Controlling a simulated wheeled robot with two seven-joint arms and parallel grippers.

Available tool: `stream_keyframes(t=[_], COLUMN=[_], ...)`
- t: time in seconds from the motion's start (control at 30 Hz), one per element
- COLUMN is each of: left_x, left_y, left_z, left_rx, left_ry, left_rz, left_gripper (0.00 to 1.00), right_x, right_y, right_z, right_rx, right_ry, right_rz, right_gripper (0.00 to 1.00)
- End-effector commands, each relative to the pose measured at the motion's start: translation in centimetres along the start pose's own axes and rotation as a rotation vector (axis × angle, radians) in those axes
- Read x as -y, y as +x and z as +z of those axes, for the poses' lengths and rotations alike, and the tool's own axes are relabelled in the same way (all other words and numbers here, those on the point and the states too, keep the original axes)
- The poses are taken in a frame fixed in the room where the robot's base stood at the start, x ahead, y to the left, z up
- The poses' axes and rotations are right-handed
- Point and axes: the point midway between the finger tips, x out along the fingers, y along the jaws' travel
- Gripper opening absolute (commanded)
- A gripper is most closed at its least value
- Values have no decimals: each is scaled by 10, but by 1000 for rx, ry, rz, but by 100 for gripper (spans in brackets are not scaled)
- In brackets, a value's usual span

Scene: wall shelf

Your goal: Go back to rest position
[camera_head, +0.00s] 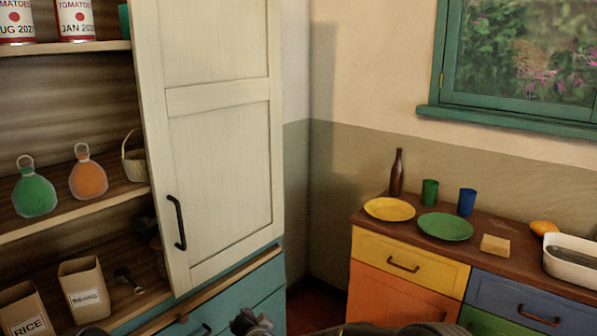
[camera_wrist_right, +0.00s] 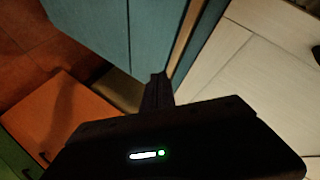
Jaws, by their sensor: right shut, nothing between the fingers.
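My right gripper (camera_head: 246,321) shows at the bottom edge of the head view, in front of the teal drawers below the shelf. It is dark and partly cut off by the frame. Part of my arm shows to its right. In the right wrist view its fingers (camera_wrist_right: 157,91) are together, with nothing between them, close to the teal cabinet and the cream door. I cannot tell whether they touch anything. My left gripper is not in view.
The cream cabinet door (camera_head: 222,130) stands beside open shelves with cans, flasks, a basket and bags. A wooden counter (camera_head: 372,222) at the right holds plates, cups, a bottle and a white basin (camera_head: 572,262). Floor shows between cabinet and counter.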

Motion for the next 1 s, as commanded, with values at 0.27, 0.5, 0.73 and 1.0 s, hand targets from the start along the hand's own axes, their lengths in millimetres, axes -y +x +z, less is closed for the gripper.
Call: stream_keyframes(t=[0.27, 0.5, 0.73, 1.0], left_x=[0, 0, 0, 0], left_y=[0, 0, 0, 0], left_z=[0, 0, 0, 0], left_rx=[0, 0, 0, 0], left_ry=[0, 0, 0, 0], left_rz=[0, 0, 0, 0], left_gripper=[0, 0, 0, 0], right_x=[-196, -319, -368, -374], right_y=[-62, -180, -289, -322], right_z=[80, 152, 200, 213], right_rx=[328, 658, 907, 978], right_ry=[-182, -231, -213, -202], right_rz=[202, 340, 404, 413], right_gripper=[0, 0, 0, 0])
